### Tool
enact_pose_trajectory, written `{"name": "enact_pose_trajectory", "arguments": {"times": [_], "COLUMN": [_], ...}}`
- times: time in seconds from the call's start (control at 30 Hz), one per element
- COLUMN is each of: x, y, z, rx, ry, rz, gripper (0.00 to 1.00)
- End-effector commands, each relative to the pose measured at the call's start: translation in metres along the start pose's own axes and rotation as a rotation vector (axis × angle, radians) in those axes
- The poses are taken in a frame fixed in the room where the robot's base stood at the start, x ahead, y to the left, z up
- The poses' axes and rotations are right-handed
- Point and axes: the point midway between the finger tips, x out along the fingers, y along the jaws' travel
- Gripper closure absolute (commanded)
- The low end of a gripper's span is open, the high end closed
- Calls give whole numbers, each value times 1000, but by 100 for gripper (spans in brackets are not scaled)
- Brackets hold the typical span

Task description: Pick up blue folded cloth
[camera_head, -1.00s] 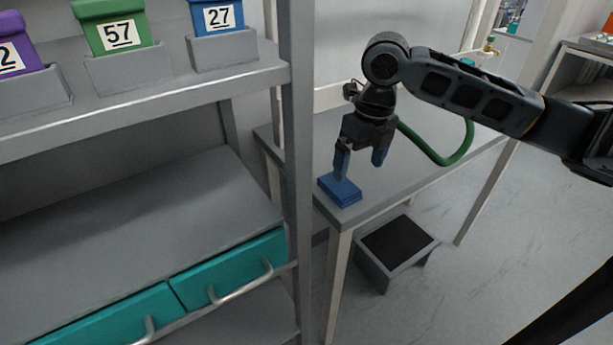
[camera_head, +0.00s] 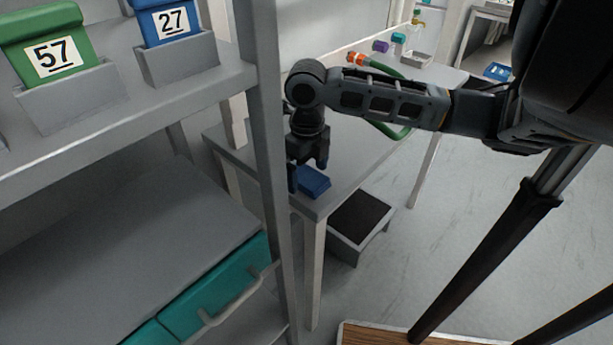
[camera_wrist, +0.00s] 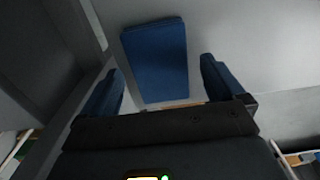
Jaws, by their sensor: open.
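The blue folded cloth (camera_head: 313,181) lies flat on the near corner of the grey table (camera_head: 340,172). In the wrist view the cloth (camera_wrist: 156,60) is a blue rectangle ahead of and between the two fingers. My gripper (camera_head: 307,178) points down at the cloth, with one finger at the cloth's left side in the head view. It also shows in the wrist view, where my gripper (camera_wrist: 162,85) is open with blue finger pads apart and nothing held. I cannot tell the exact height of the fingertips above the table.
A grey shelf post (camera_head: 264,130) stands close to the left of my gripper. The shelf holds a green bin (camera_head: 50,50) marked 57 and a blue bin (camera_head: 170,22) marked 27. A step stool (camera_head: 358,222) stands below the table. Small coloured items (camera_head: 380,46) sit at the table's far end.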

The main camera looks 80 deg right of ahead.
Motion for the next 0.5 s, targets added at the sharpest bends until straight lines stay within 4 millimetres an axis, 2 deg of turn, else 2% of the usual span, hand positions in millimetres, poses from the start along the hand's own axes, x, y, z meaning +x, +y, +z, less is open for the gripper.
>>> {"name": "enact_pose_trajectory", "arguments": {"times": [0.1,0.3,0.5], "x": [6,7,7], "y": [0,0,0], "z": [0,0,0], "rx": [2,1,0], "ry": [0,0,0], "rz": [0,-1,-1], "gripper": [4,4,22]}}
